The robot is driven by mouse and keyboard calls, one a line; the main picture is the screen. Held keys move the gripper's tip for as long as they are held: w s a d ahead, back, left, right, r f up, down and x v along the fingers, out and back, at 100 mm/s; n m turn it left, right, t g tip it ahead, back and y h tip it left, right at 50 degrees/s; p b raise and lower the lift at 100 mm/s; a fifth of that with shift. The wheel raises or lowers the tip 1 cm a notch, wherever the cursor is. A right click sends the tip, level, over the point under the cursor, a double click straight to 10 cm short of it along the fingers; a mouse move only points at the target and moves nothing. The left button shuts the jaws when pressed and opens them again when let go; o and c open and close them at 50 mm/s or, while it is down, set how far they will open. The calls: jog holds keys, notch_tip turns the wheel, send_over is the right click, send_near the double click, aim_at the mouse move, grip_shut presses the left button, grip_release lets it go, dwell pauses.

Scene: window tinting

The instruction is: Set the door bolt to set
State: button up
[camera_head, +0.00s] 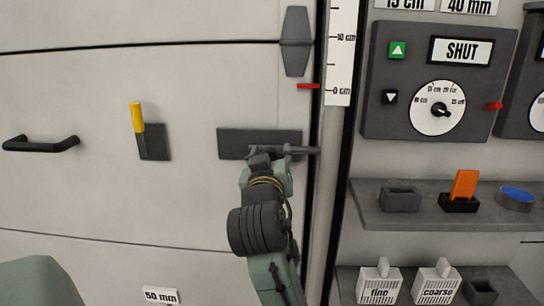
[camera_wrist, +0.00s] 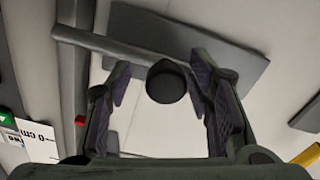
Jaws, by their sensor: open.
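The door bolt has a dark flat plate (camera_head: 232,142) on the light door panel, left of the dark door edge. The plate also shows in the wrist view (camera_wrist: 165,28). Its grey rod (camera_head: 306,150) sticks out past the plate toward that edge, and the rod crosses the upper wrist view (camera_wrist: 110,47). A dark round knob (camera_wrist: 165,82) stands out from the bolt. My gripper (camera_head: 268,153) is open at the bolt, one finger on each side of the knob, with gaps visible. In the head view my gripper hides the knob and part of the rod.
A yellow-handled lever (camera_head: 138,120) on a grey block and a black pull handle (camera_head: 40,145) lie to the left. On the right are a control panel with dial (camera_head: 437,108) reading SHUT, a vertical scale with red pointer (camera_head: 308,86), and shelves (camera_head: 375,215) with small items.

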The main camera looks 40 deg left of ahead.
jog(key=v, duration=0.7)
jog(key=shift+s+d, duration=0.15)
jog(key=shift+d, duration=0.05)
